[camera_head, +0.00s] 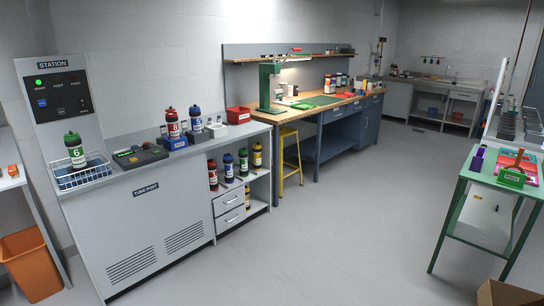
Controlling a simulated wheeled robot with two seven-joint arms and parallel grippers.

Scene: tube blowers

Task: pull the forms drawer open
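The grey tube station cabinet has two small drawers on its front, right of the "TUBE POST" panel. I cannot read any label that marks one of these as the forms drawer. Neither of my grippers is in view.
A yellow stool (290,155) stands before the workbench. An orange bin (30,262) is at left, a green-framed table (500,177) and a cardboard box (508,293) at right. The grey floor (350,220) between is clear.

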